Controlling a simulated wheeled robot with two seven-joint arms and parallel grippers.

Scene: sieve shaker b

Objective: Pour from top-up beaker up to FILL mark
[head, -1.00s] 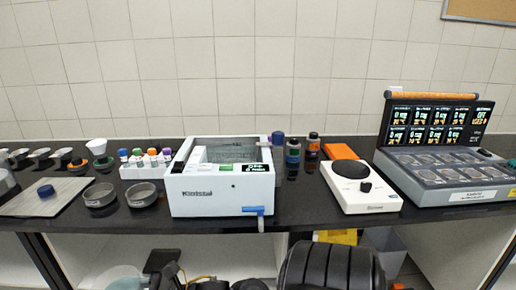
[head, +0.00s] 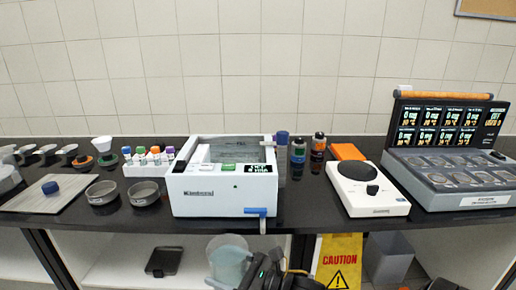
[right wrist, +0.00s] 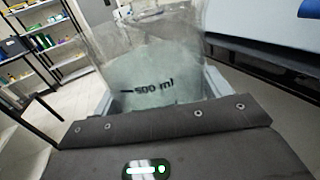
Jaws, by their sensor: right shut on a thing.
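The top-up beaker (head: 228,257) is translucent and pale, and shows low in front of the bench in the head view. In the right wrist view the beaker (right wrist: 150,60) fills the middle, with a "500 ml" mark and pale liquid or tint below its clear upper wall. My right gripper (head: 258,270) is shut on it. A white water bath (head: 222,197) with an open basin and a blue tap (head: 258,211) stands on the bench above and behind the beaker. My left gripper is not in view.
A bottle rack (head: 148,168) and sieve pans (head: 102,196) stand left of the bath. Dark bottles (head: 298,155), a white hotplate-like device (head: 368,200) and a grey multi-display unit (head: 450,178) stand right. A yellow caution sign (head: 338,262) is below the bench.

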